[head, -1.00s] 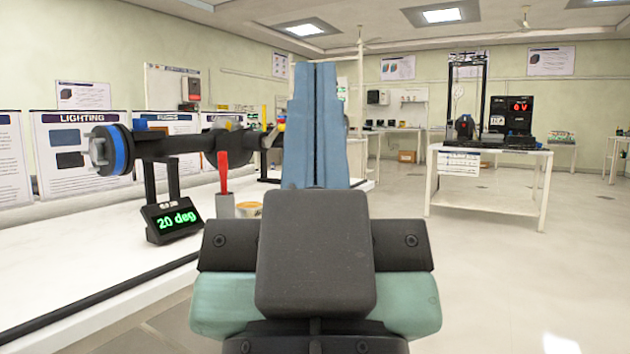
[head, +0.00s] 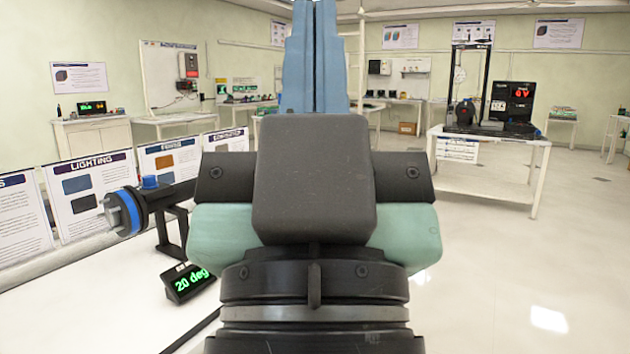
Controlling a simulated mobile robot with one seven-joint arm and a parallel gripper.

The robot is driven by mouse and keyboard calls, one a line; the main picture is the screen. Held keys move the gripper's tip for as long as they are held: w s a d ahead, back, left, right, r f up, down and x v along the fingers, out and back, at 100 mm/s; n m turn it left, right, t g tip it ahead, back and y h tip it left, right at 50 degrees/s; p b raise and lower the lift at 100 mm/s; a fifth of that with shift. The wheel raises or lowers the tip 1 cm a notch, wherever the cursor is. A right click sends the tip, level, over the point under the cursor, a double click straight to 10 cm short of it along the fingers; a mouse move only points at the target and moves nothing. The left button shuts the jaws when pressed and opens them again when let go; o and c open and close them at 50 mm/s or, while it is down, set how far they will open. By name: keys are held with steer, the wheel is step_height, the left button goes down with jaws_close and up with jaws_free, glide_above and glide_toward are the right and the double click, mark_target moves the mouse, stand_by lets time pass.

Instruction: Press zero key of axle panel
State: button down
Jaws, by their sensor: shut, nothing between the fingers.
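A small black panel with a green "20 deg" readout (head: 188,283) stands tilted on the white bench at the lower left. Small marks show above its readout, but I cannot make out a zero key. A black axle rig (head: 150,205) with a blue-ringed end and a blue knob on top is above and behind it. Its right part is hidden behind my arm. My gripper (head: 314,30) points up and away in the upper middle, its two blue fingers together with nothing between them. It is apart from the panel, to its right.
The white bench top (head: 105,310) is clear in front of the panel. Display boards, including a lighting board (head: 92,200), line its back edge. A white table (head: 490,150) with a "6 V" device (head: 520,95) stands at the right. Open floor (head: 500,270) lies between.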

step_height(320, 180, up, 30)
steer(key=p, duration=2.6)
steer(key=shift+f+p, duration=0.25)
steer(key=shift+p, duration=0.15)
